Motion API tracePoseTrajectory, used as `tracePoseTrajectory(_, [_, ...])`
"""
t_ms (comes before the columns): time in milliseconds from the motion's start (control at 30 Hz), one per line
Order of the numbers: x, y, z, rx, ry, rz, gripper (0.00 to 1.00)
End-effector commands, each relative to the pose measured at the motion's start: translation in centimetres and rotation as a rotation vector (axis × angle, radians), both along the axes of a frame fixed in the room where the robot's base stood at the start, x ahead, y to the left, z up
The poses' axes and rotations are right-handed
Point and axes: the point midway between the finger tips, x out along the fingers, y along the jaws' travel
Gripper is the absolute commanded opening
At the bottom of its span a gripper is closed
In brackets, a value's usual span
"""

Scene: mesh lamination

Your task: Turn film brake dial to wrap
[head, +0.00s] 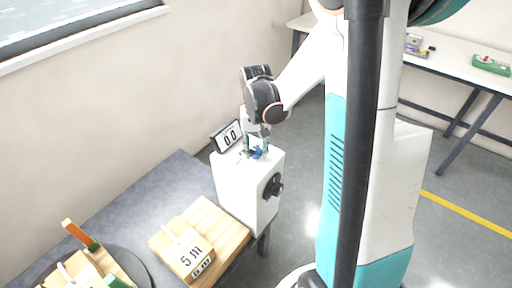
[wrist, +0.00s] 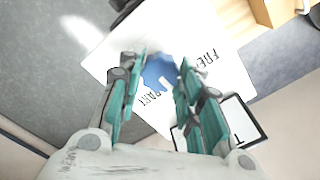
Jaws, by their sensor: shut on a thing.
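The film brake dial is a blue knob (wrist: 158,72) on the white top of a box-shaped unit (head: 238,190). It also shows in the head view as a small blue patch (head: 257,154) under my gripper (head: 258,148). In the wrist view, the teal fingers of my gripper (wrist: 161,76) stand on both sides of the blue dial and are shut on it. Black lettering lies on both sides of the dial. One word starts with "FRE"; the other is partly hidden and ends like "ART". Which word the dial points to is unclear.
A white table with small items stands at the back right.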

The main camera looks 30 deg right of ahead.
Motion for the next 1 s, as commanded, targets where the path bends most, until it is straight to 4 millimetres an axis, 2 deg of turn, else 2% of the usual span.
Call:
tracePoseTrajectory(600, [-0.02, 0.01, -0.03, 0.0, 0.0, -0.041, 0.09])
tracePoseTrajectory(633, [-0.02, 0.01, -0.03, 0.0, 0.0, -0.041, 0.37])
tracePoseTrajectory(700, [-0.02, 0.01, -0.03, 0.0, 0.0, -0.041, 0.53])
tracePoseTrajectory(1000, [-0.01, 0.01, 0.0, 0.0, 0.0, -0.04, 0.53])
